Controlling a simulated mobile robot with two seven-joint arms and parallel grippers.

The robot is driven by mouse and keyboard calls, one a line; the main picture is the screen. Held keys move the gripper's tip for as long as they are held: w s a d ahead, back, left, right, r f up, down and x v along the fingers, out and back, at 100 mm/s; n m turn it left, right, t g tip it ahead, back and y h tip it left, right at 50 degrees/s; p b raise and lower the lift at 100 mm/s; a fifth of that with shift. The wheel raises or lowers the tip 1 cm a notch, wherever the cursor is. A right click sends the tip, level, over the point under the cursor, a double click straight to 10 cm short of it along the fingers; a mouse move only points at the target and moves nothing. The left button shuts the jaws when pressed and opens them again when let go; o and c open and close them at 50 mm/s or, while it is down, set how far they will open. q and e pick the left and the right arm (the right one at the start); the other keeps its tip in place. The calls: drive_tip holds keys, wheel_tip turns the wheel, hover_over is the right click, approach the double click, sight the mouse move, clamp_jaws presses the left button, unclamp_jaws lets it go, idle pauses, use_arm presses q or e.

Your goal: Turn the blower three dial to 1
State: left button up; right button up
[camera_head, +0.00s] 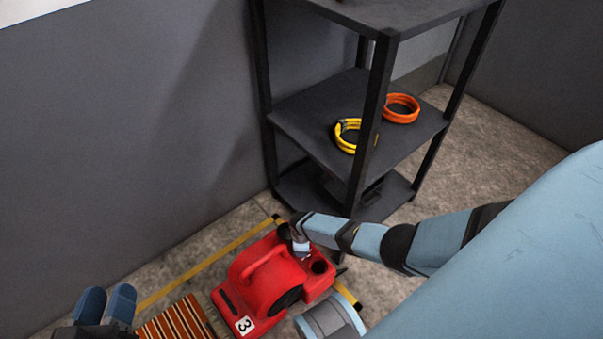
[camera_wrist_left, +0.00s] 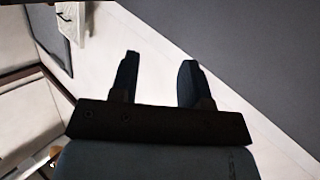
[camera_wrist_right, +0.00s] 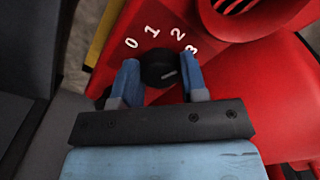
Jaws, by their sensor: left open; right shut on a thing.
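The red blower (camera_head: 262,278) with a white "3" label sits on the floor; it also fills much of the right wrist view (camera_wrist_right: 272,90). Its black dial (camera_wrist_right: 158,68) has the numbers 0, 1, 2 and 3 printed around it. A short pale mark on the dial lies on its right side, roughly toward the 3. My right gripper (camera_wrist_right: 160,75) is shut on the dial, one blue finger on each side; in the head view it is at the blower's top end (camera_head: 300,248). My left gripper (camera_head: 106,298) is open and empty, left of the blower, apart from it.
A wooden slatted piece (camera_head: 177,322) lies left of the blower. A dark shelf rack (camera_head: 300,112) stands behind it, with yellow (camera_head: 347,136) and orange (camera_head: 402,108) rings on its middle shelf. A yellow floor line (camera_head: 200,265) runs along the grey wall (camera_head: 120,150).

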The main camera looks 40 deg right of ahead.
drive_tip(key=n+b, duration=0.1)
drive_tip(key=n, duration=0.4)
drive_tip(key=shift+f, duration=0.1)
drive_tip(key=n, duration=0.3)
drive_tip(key=shift+b, duration=0.35)
drive_tip(key=n, duration=0.2)
drive_tip(key=shift+n+b, duration=0.3)
drive_tip(key=shift+n, duration=0.1)
use_arm(q)
drive_tip(key=shift+w+a+f+m+b, duration=0.3)
drive_tip(key=shift+w+f+m, duration=0.2)
drive_tip(key=shift+f+m, duration=0.15)
use_arm(e)
drive_tip(key=shift+n, duration=1.4)
use_arm(q)
drive_tip(key=shift+r, duration=0.1)
drive_tip(key=shift+w, duration=0.1)
use_arm(e)
drive_tip(key=o, duration=0.7)
drive_tip(key=shift+c, duration=0.2)
use_arm(q)
drive_tip(key=shift+r, duration=0.15)
use_arm(e)
drive_tip(key=shift+r, duration=0.2)
